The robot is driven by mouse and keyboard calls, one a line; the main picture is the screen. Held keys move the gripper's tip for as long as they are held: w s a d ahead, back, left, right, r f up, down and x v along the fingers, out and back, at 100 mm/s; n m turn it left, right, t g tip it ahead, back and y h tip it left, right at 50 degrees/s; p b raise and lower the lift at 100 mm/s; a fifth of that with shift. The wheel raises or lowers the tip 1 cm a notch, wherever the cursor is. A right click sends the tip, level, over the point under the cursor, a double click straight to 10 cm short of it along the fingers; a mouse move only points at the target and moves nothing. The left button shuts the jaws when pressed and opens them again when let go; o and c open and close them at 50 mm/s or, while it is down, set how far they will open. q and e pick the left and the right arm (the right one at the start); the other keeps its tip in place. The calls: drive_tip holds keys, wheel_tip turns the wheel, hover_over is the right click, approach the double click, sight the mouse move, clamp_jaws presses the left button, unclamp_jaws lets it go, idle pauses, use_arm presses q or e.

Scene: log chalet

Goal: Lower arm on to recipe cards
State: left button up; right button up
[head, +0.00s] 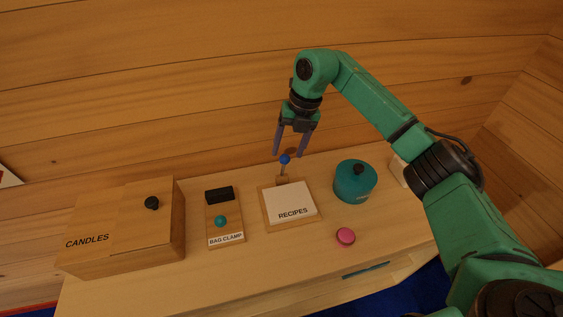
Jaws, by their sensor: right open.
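The recipe cards (292,201) are a white stack on a wooden base labelled RECIPES, at the middle of the wooden table. A thin arm with a blue ball knob (285,159) stands up at the back of the base. My right gripper (289,154) points down just above and around this knob, its two fingers apart and nothing held between them. Whether the fingers touch the knob cannot be told. My left gripper does not show.
A wooden CANDLES box (103,214) with a black knob stands at left. A BAG CLAMP board (225,228) with a teal ball is left of the cards. A teal lidded pot (355,184) and a pink round thing (345,236) are to the right. A log wall (150,90) rises behind.

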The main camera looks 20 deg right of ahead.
sight(283, 165)
drive_tip(key=p+x, duration=0.1)
drive_tip(key=x, duration=0.6)
drive_tip(key=shift+w+p, duration=0.1)
drive_tip(key=shift+p, duration=0.3)
drive_tip(key=shift+a+f, duration=0.1)
drive_tip(key=shift+f, duration=0.2)
clamp_jaws()
drive_tip(key=shift+w, duration=0.1)
idle(0.4)
